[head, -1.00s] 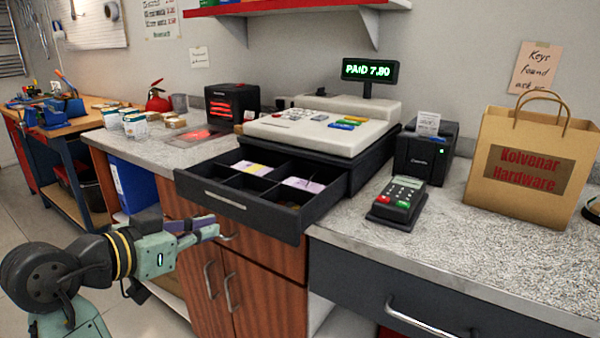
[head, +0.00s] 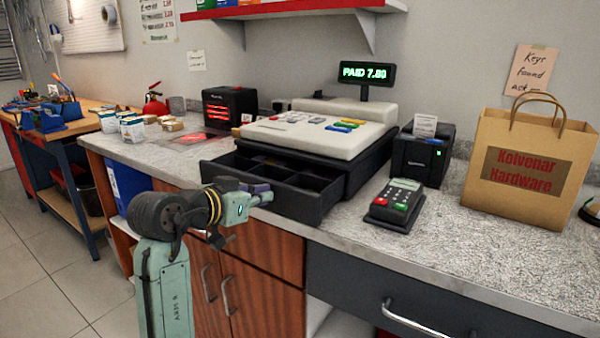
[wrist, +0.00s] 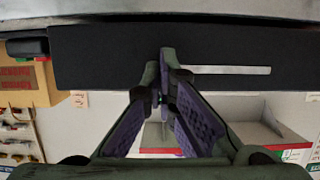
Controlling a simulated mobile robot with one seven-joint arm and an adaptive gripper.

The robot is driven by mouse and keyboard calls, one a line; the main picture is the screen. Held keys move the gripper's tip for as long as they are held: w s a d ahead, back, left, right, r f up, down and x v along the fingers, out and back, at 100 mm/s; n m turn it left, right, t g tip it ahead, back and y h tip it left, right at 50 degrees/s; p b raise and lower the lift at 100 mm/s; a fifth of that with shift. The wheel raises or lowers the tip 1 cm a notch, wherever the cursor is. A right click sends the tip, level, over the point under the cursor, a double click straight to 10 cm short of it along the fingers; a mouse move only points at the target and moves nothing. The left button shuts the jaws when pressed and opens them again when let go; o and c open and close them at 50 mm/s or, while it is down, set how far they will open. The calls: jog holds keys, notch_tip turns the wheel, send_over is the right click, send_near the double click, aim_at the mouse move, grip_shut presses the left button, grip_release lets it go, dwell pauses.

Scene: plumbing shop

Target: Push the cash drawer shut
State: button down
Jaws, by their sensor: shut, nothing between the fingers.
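The black cash drawer (head: 299,207) sticks partway out from under the cream-topped register (head: 318,132), above the counter's front edge. Its dark compartments show from above. My gripper (head: 267,193) is shut and empty, with its fingertips at the drawer's front face and hiding part of it. In the wrist view the dark drawer front (wrist: 100,62) spans the top, with its pale handle strip (wrist: 222,70) to the right of the fingertips (wrist: 165,62). The fingertips appear to be against the front, beside the handle.
A card terminal (head: 395,205) and a receipt printer (head: 425,155) stand right of the register, with a paper bag (head: 525,200) beyond. A small black unit with red slots (head: 229,107) and several small boxes (head: 133,130) stand on the left.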

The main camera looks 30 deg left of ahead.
aim_at(300, 175)
jog(key=w+p, duration=0.1)
jog(key=w, duration=0.7)
jog(key=w+d+p, duration=0.1)
jog(key=w, duration=0.3)
jog(key=shift+r+p, duration=0.15)
jog(key=shift+p, duration=0.2)
jog(key=shift+w, duration=0.1)
jog(key=shift+s+a+b, duration=0.15)
jog(key=shift+s+b, duration=0.05)
jog(key=shift+s, duration=1.35)
jog(key=shift+s+a+b, duration=0.1)
jog(key=shift+s+b, duration=0.05)
jog(key=shift+s, duration=1.35)
